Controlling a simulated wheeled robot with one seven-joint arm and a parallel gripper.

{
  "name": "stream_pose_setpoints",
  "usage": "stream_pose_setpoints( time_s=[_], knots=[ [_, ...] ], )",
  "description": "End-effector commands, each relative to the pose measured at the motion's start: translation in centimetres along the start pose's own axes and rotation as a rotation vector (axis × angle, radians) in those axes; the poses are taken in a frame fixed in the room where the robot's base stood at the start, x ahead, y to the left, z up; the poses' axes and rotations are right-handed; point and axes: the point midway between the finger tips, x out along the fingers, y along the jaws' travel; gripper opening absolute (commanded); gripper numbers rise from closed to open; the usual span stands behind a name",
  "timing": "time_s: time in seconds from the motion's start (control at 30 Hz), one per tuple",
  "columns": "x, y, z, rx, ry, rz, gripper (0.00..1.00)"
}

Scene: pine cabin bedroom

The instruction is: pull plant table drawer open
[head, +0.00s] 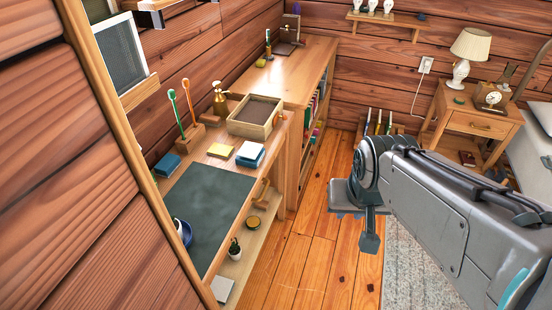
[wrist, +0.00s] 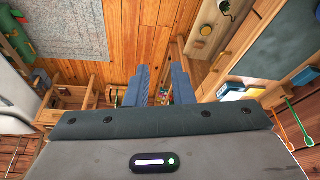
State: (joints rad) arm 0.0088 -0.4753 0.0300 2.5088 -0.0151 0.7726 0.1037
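A wooden nightstand (head: 455,112) stands at the back right in the head view, with a closed drawer front (head: 481,127) bearing a small knob. A small potted plant (head: 235,248) sits on the lower shelf of the desk (head: 238,172) at left; the plant also shows in the wrist view (wrist: 228,8). I cannot tell for certain which is the plant table. My gripper (head: 369,238) points down over the floor between desk and nightstand, apart from both. In the wrist view its fingers (wrist: 163,82) are spread with nothing between them.
A bookshelf (head: 300,72) continues behind the desk along the left wall. The desk holds a wooden tray (head: 257,117), notes and a dark mat. A grey rug (head: 412,270) lies under my arm. The wooden floor (head: 318,235) between is clear. A bed edge shows at far right.

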Motion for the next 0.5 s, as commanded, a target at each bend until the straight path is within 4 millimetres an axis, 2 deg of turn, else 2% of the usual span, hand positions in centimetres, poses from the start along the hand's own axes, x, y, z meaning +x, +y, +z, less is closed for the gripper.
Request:
stream_pose_setpoints(
  time_s=[0.03, 0.1, 0.33, 0.5],
  knots=[
    [3.1, -0.1, -0.1, 0.035, 0.033, 0.006, 0.22],
    [6.0, -0.1, -1.1, 0.097, 0.098, 0.009, 0.22],
    [14.8, -1.2, -4.6, 0.31, 0.323, -0.055, 0.22],
    [20.5, -3.0, -6.5, 0.449, 0.466, -0.176, 0.22]
  ],
)
